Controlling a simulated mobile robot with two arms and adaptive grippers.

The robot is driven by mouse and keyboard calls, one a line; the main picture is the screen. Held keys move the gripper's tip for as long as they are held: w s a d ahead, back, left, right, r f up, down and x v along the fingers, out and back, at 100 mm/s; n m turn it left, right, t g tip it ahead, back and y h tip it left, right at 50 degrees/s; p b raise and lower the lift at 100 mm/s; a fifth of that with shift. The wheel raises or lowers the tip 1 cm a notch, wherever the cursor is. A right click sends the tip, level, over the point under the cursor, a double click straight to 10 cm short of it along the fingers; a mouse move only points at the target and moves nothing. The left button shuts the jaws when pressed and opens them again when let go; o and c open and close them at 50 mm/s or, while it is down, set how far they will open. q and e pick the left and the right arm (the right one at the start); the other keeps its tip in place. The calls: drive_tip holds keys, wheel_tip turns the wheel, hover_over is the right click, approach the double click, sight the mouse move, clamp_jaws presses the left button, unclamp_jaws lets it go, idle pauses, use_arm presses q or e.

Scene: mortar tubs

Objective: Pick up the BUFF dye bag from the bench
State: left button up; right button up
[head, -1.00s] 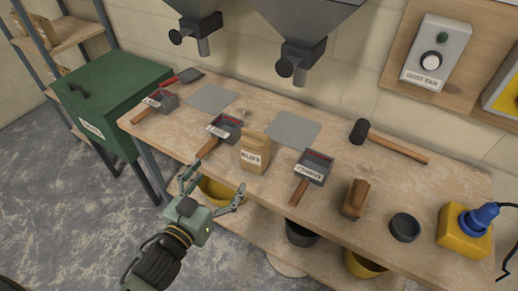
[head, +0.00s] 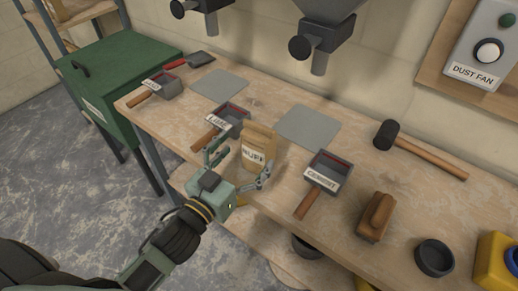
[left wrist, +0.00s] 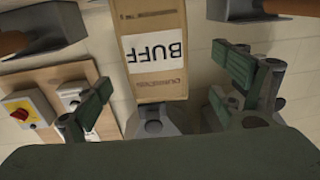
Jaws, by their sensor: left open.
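The BUFF dye bag (head: 259,147) is a brown paper bag with a white label, standing upright on the bench (head: 180,130) between two scoops. My left gripper (head: 238,163) is open at the bag's front side, its fingers spread to either side of it in the picture. In the left wrist view the bag (left wrist: 152,20) appears upside down, with BUFF readable on its label, between and beyond the open fingers (left wrist: 160,98). I cannot tell whether a finger touches the bag. My right gripper is not in view.
The LIME scoop (head: 228,120) lies left of the bag and the CEMENT scoop (head: 325,173) right of it, handles toward the front edge. A wooden-handled mallet (head: 425,155), a brown brush-like block (head: 376,217) and a dark round cup (head: 434,257) lie further right. Hoppers (head: 325,25) hang above.

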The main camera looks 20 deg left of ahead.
use_arm(q)
drive_tip(key=shift+x, duration=2.75)
drive_tip(key=shift+s+d+r, duration=0.1)
drive_tip(key=shift+d, duration=0.1)
drive_tip(key=c, duration=1.8)
drive_tip(key=shift+r, duration=0.2)
drive_tip(key=shift+c, duration=1)
